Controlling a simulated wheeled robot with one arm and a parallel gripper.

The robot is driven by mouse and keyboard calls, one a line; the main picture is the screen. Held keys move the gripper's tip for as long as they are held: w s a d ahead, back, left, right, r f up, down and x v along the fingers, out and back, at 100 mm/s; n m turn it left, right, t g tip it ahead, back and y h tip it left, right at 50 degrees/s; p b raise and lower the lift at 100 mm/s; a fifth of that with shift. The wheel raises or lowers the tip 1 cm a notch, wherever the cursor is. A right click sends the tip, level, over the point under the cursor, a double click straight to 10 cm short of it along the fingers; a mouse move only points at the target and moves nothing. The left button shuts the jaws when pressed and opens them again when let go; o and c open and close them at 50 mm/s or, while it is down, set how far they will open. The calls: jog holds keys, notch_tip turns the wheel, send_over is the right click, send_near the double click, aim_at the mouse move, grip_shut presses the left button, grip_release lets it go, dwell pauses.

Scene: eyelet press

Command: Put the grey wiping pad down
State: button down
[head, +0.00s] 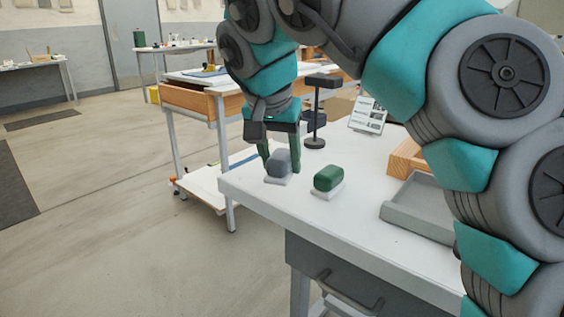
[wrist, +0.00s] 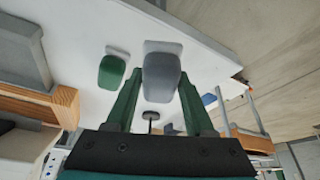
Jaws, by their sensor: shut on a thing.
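The grey wiping pad (head: 279,163) is between the fingers of my gripper (head: 281,158), low over the white table near its left corner. The pad has a dark grey grip part and a pale base (head: 278,180). In the wrist view the pad (wrist: 162,74) sits between the tips of my green fingers (wrist: 158,92). My gripper is shut on it. The base looks at or very near the table top; I cannot tell whether it touches. A green pad (head: 328,178) of the same shape stands on the table just to the right, apart from the grey one.
The white table (head: 300,225) has its left edge close to the grey pad. A grey tray (head: 420,208) and a wooden box (head: 405,158) lie to the right. A dark stand (head: 316,115) and a printed card (head: 368,115) are behind. The table front is clear.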

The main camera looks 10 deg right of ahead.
jog(key=w, duration=0.2)
jog(key=w+d, duration=0.1)
jog(key=w, duration=0.2)
jog(key=w+d, duration=0.1)
jog(key=w, duration=0.2)
jog(key=shift+w+d+f, duration=0.1)
jog(key=shift+d+f, duration=0.05)
jog(key=shift+f, duration=0.25)
jog(key=shift+f+b, duration=0.65)
jog(key=shift+f, duration=1.1)
jog(key=shift+d+p, duration=0.25)
jog(key=shift+p, duration=0.55)
jog(key=shift+c, duration=1.4)
grip_release()
jog(key=shift+f, duration=0.15)
jog(key=shift+f+b, duration=0.1)
jog(key=shift+b, duration=0.35)
jog(key=shift+a+b, duration=0.15)
jog(key=shift+b, duration=0.3)
